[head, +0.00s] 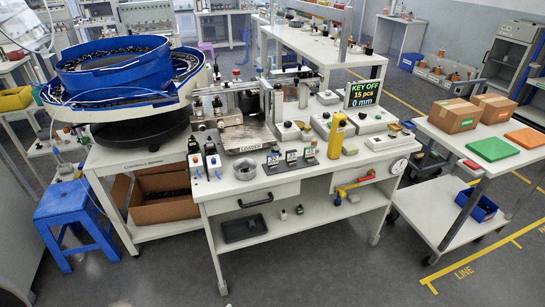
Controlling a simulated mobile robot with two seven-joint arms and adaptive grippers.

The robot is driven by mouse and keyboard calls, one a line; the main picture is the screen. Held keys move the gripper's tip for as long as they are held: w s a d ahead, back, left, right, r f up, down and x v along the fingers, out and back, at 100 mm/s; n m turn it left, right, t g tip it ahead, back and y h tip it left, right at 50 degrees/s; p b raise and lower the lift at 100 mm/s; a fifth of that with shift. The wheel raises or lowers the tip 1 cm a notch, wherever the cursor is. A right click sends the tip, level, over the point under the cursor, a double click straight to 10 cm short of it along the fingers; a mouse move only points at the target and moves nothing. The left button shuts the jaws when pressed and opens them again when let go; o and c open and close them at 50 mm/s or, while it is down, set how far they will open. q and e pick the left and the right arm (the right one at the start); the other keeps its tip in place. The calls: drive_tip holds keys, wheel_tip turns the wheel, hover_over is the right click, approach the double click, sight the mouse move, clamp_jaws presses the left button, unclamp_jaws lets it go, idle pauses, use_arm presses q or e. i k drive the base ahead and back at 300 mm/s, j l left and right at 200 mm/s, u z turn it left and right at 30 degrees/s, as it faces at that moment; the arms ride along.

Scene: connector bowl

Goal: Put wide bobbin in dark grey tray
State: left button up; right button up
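A short, wide grey round piece (244,169) with a dark hollow middle stands on the white workbench top, near its front left; it looks like the wide bobbin. A dark grey tray (243,229) lies on the bench's lower shelf, at the left, below the drawer. It looks empty. Neither of my grippers is in view.
The white workbench (220,186) carries small devices and a yellow upright tool (337,135). A drawer (255,201) hangs above the shelf. A blue stool (72,220) stands left. A white cart (440,222) stands right. Floor in front is clear.

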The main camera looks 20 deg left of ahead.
sight(233, 233)
drive_tip(key=k+u, duration=0.1)
drive_tip(key=u, duration=0.3)
drive_tip(key=k+u, duration=0.1)
drive_tip(key=u, duration=0.3)
drive_tip(key=k+j+u, duration=0.1)
drive_tip(key=u, duration=0.3)
drive_tip(key=i+l+u, duration=0.1)
drive_tip(key=l+u, duration=0.5)
drive_tip(key=l, duration=0.75)
drive_tip(key=i+l, duration=0.15)
drive_tip(key=l, duration=1.4)
drive_tip(key=i+l, duration=0.15)
drive_tip(key=l, duration=0.6)
